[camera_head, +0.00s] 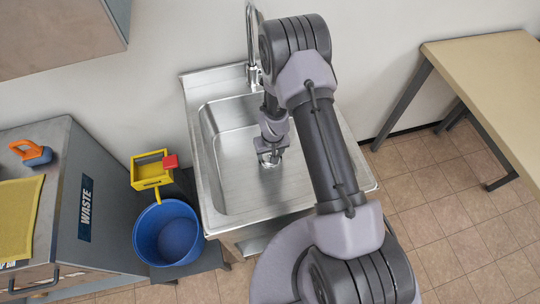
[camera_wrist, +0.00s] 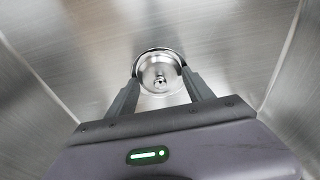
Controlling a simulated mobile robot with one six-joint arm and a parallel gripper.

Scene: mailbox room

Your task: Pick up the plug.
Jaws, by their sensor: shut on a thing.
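The plug (camera_wrist: 160,82) is a round, shiny metal piece with a small knob at its middle, low in the steel sink (camera_head: 237,195). My gripper (camera_wrist: 161,86) reaches down into the sink basin, and its two fingers are shut on the plug, one on each side. In the head view, my gripper (camera_head: 269,154) is over the drain area, and the plug is mostly hidden by it. I cannot tell whether the plug sits in the drain or is slightly raised.
The faucet (camera_head: 252,45) stands behind the basin. The basin walls surround my gripper. A blue bucket (camera_head: 168,233), a yellow holder (camera_head: 150,176) and a grey waste cabinet (camera_head: 100,195) are at the left. A table (camera_head: 495,85) is at the right, with clear tiled floor nearby.

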